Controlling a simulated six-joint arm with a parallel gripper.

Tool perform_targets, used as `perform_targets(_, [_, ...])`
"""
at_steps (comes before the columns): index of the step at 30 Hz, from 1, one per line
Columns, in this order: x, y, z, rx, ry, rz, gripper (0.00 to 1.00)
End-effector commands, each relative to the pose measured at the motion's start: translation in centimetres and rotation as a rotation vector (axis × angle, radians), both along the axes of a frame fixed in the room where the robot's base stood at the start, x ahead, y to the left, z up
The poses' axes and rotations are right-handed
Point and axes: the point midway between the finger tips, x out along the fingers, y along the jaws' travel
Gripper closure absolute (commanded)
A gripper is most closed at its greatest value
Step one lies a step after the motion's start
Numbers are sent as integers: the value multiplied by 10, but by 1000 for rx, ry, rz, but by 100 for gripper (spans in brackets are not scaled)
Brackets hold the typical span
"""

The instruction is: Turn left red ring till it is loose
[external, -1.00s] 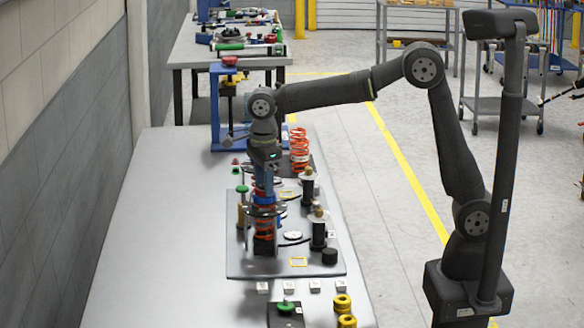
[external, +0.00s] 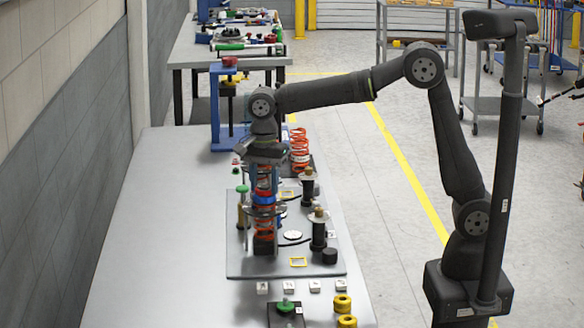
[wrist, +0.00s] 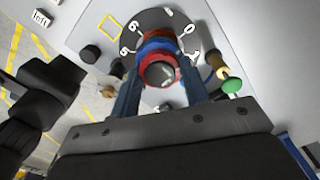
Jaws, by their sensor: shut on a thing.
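A coilover-like stack with an orange spring (external: 264,227) stands upright on the grey fixture plate (external: 240,262). A blue ring (external: 266,198) sits above the spring, with red just above it. In the wrist view the red ring (wrist: 148,62) surrounds a grey shaft end, with the blue ring (wrist: 153,46) behind it. My gripper (wrist: 160,76) comes down from above, one blue finger on each side of the red ring, and is shut on it. My gripper (external: 265,180) partly hides the stack's top in the external view.
A second orange spring (external: 299,150) stands behind. Dark posts (external: 319,232) stand right of the stack. A green-topped post (wrist: 232,87) stands close beside one finger. Yellow rings (external: 343,303) lie at the front. The table's left side (external: 150,240) is clear.

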Motion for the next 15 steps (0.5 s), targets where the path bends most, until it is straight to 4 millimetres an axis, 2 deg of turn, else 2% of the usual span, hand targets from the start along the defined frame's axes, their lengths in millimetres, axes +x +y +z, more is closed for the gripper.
perform_targets(15, [0, 0, 0, 0, 0, 345, 84])
